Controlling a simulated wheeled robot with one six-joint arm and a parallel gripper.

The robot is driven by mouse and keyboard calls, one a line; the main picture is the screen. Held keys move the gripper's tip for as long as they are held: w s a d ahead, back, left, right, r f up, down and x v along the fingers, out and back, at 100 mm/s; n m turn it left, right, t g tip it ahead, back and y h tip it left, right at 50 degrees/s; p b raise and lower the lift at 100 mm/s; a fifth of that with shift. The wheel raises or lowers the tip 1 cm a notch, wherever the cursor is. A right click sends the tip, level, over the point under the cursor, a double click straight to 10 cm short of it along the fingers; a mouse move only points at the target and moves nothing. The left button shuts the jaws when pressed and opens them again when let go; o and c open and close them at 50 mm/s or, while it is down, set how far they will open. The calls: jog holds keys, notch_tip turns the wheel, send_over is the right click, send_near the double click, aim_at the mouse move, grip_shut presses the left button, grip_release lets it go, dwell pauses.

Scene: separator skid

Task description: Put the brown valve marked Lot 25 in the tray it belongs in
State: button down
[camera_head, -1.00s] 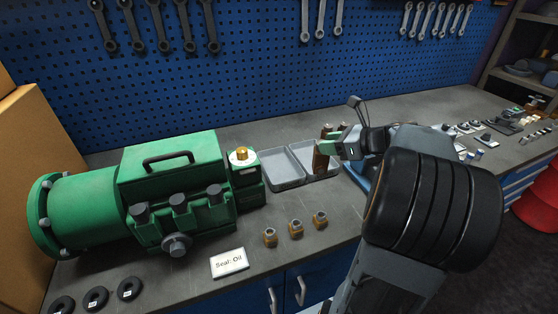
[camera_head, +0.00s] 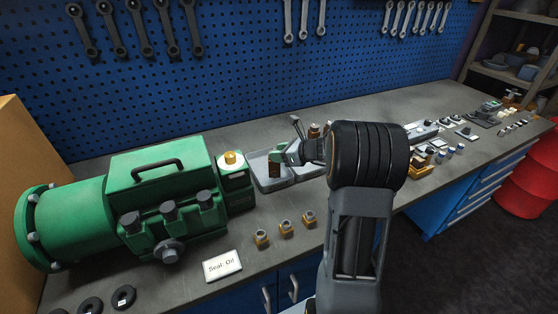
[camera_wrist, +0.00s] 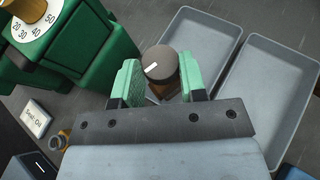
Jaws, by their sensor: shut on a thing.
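My gripper (camera_head: 277,162) has green fingers shut on a brown valve (camera_head: 273,170). In the wrist view the valve (camera_wrist: 160,66) has a dark round cap with a short white mark; no lot text is readable. Two grey trays lie side by side: the left tray (camera_wrist: 206,38) and the right tray (camera_wrist: 268,95). In the head view the valve appears over the left tray (camera_head: 264,184), and the right tray (camera_head: 308,172) is partly hidden by my arm. In the wrist view the valve overlaps the left tray's near-left edge. Both trays look empty where visible.
A green machine (camera_head: 155,195) with a brass knob (camera_head: 233,159) stands left of the trays. Several small brass fittings (camera_head: 285,229) and a "Seal: Oil" card (camera_head: 222,265) are in front. Another brown item (camera_head: 313,130) stands behind the trays. Small parts cover the bench's right side.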

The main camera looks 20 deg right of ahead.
aim_at(274, 166)
jog(key=shift+w+a+f+p, duration=0.1)
jog(key=shift+w+f+p, duration=0.1)
jog(key=shift+f, duration=0.7)
jog(key=shift+w+a+f+p, duration=0.1)
jog(key=shift+f+p, duration=0.1)
jog(key=shift+f, duration=0.65)
jog(key=c, duration=0.7)
grip_release()
jog(key=shift+s+f, duration=0.1)
jog(key=shift+f, duration=0.05)
